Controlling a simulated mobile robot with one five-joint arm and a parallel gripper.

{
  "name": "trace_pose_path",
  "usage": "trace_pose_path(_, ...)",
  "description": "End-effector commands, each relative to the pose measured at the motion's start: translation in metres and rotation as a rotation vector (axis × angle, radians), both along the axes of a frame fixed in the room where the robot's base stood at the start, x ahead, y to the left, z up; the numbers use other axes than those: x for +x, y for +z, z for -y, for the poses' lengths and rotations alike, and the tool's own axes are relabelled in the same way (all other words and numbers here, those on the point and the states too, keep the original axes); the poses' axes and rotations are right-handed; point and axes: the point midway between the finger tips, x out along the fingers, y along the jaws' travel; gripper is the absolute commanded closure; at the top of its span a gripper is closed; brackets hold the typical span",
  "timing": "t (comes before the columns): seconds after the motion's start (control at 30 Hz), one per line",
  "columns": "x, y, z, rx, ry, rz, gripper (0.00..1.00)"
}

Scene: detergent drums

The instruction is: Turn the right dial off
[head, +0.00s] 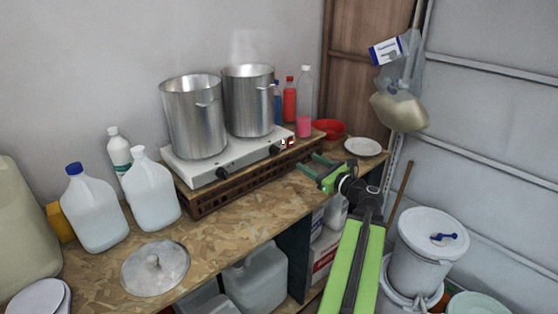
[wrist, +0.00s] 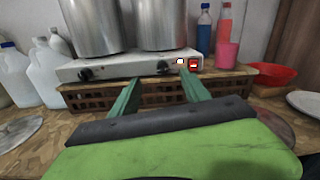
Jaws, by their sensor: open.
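The white two-burner hot plate (head: 240,158) sits on a brown slatted crate on the bench, and it also shows in the wrist view (wrist: 128,67). Its right dial (head: 275,149) is dark and sits near the right end of the front face; in the wrist view the right dial (wrist: 163,67) appears between my fingertips. The left dial (head: 222,173) is dark too. A small red switch (wrist: 194,64) is at the far right. My gripper (head: 309,163) is open and empty, in front of the hot plate's right end. In the wrist view its green fingers (wrist: 160,73) point at the front face.
Two steel pots (head: 193,117) stand on the burners, steam above the right one. A pink cup (head: 303,126), bottles (head: 289,100), a red bowl (head: 328,129) and a white plate (head: 363,147) are at right. Jugs (head: 92,208) and a lid (head: 155,267) are at left.

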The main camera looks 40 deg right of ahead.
Motion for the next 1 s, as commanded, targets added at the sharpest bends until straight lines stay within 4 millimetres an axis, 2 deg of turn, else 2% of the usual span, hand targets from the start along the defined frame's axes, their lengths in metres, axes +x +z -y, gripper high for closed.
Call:
trace_pose_path(0.03, -0.002, -0.017, 0.001, 0.0, -0.003, -0.001, 0.45)
trace_pose_path(0.23, -0.008, -0.04, 0.008, 0.0, -0.014, 0.0, 0.45)
trace_pose_path(0.43, -0.01, -0.04, 0.012, 0.0, -0.021, 0.0, 0.45)
trace_pose_path(0.53, -0.005, -0.039, 0.014, -0.001, -0.021, -0.001, 0.45)
trace_pose_path(0.67, 0.017, -0.039, 0.018, -0.001, -0.021, -0.001, 0.45)
trace_pose_path(1.0, 0.102, -0.039, 0.03, -0.001, -0.023, -0.001, 0.45)
